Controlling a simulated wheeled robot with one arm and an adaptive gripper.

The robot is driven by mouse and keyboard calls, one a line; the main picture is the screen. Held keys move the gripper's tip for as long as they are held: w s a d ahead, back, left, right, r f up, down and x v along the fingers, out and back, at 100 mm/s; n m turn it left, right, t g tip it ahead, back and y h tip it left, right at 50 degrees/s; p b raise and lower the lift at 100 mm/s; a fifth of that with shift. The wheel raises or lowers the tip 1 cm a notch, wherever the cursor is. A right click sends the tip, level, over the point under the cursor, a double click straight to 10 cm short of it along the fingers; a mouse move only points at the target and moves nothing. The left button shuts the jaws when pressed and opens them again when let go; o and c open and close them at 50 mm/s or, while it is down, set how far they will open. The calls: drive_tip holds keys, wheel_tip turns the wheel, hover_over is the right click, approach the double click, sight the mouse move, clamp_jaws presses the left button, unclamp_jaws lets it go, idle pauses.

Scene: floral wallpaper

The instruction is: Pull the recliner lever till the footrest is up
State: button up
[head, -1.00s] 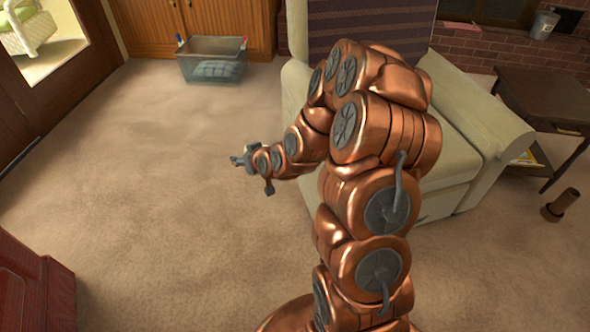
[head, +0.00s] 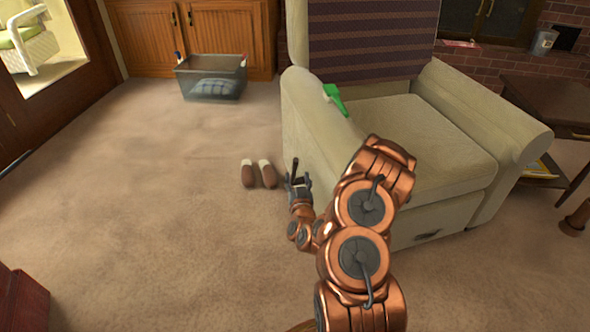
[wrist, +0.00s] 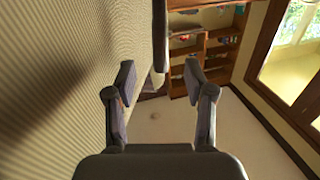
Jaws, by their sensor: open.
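The cream recliner (head: 440,150) stands right of centre in the head view, and its front panel hangs down, so the footrest is folded in. A dark upright stick, which looks like the lever (head: 294,167), shows beside the recliner's left side. My gripper (head: 298,181) is open there, close to that side. In the wrist view the recliner's side (wrist: 60,80) fills the left. The dark lever (wrist: 159,35) comes down from the top, its lower end in line with the gap between my open fingers (wrist: 159,70). I cannot tell whether they touch it.
A pair of brown slippers (head: 258,175) lies on the carpet left of my gripper. A green object (head: 335,98) rests on the recliner's left armrest. A grey basket (head: 212,83) stands by the wooden cabinet. A dark side table (head: 550,105) is at right.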

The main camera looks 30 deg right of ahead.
sight(295, 167)
drive_tip(key=shift+b+x, duration=1.45)
drive_tip(key=shift+x, duration=2.25)
drive_tip(key=shift+w, duration=0.1)
drive_tip(key=shift+c, duration=0.3)
clamp_jaws()
drive_tip(key=shift+a, duration=0.1)
